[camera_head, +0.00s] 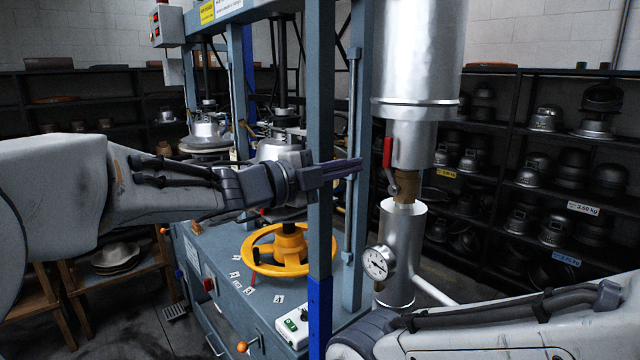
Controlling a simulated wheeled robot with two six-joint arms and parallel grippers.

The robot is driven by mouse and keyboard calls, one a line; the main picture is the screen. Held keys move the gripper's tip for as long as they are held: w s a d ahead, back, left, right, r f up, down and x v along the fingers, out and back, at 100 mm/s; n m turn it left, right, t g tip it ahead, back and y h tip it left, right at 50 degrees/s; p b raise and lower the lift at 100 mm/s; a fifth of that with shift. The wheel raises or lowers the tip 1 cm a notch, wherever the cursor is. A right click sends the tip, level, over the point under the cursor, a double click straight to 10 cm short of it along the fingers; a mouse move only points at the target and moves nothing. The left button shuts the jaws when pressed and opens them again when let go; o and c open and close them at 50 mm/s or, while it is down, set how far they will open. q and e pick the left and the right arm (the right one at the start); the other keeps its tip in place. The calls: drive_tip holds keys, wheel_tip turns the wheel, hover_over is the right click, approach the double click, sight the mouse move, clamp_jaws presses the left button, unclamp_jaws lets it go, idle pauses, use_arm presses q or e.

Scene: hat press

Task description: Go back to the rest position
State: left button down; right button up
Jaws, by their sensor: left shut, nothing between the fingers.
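My left gripper (335,170) is shut and empty. Its arm comes in from the left and reaches across in front of the hat press (320,110), with the fingers pointing right beside the blue-grey press post. The gripper is above and to the right of the yellow handwheel (278,250). A red-handled valve (388,155) on the silver pipe is just right of the fingertips. My right arm shows at the bottom right, and its gripper is not in view.
A pressure gauge (377,263) sits on the silver pipe (402,240) at center right. A control box (293,326) stands at the press table's front. Dark shelves (510,130) with metal hat moulds line the back. A wooden stool (125,270) holds hats at left.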

use_arm(q)
drive_tip(key=s+a+f+n+y, duration=0.3)
drive_tip(key=f+n+y, duration=0.15)
drive_tip(key=f, duration=0.25)
drive_tip(key=s+a+f+n+y, duration=0.3)
drive_tip(key=f+n, duration=0.3)
drive_tip(key=f, duration=0.1)
drive_tip(key=s+a+f+n+y, duration=0.3)
drive_tip(key=f+n+y, duration=0.15)
drive_tip(key=f, duration=0.25)
drive_tip(key=s+a+f+n+g+y, duration=0.1)
drive_tip(key=s+f+g, duration=0.2)
drive_tip(key=s, duration=0.4)
drive_tip(key=s+a+f+n+g+y, duration=0.1)
drive_tip(key=s+a+f+n+g, duration=0.1)
drive_tip(key=s, duration=0.5)
drive_tip(key=s+a+f+n+g+b, duration=0.1)
drive_tip(key=s+a+f+n+g, duration=0.1)
drive_tip(key=s+f+g, duration=0.2)
drive_tip(key=s+f, duration=0.1)
drive_tip(key=s, duration=0.2)
drive_tip(key=shift+s+a+y, duration=0.2)
drive_tip(key=shift+s+y, duration=0.2)
drive_tip(key=shift+f, duration=0.1)
